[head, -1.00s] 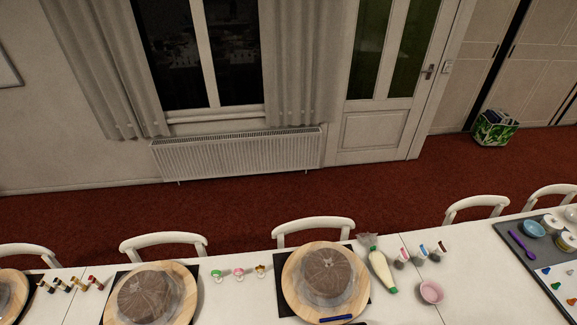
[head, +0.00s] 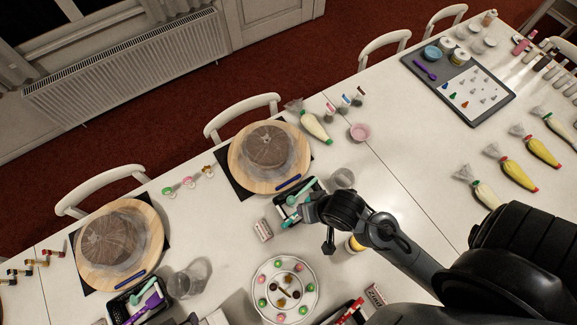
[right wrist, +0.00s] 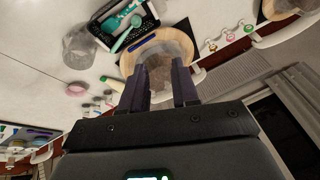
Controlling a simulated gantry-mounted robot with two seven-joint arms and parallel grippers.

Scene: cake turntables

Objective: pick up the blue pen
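A blue pen (head: 289,183) lies on the front rim of the right wooden turntable (head: 240,165), which carries a brown cake under a clear cover. The pen also shows in the right wrist view (right wrist: 150,43), beyond my fingertips. A similar blue pen (head: 131,279) lies on the left turntable (head: 92,275). My right gripper (right wrist: 160,70) is open and empty, its two dark fingers apart, with the cake between them in the picture. In the head view my right arm reaches in from the right, its wrist just right of the black tray. My left gripper is not in view.
A black tray with teal tools (head: 297,204) stands close in front of the right turntable. A clear cup (head: 342,178), a pink bowl (head: 360,132) and a piping bag (head: 314,126) are to its right. A white plate (head: 285,289) of decorations is nearer.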

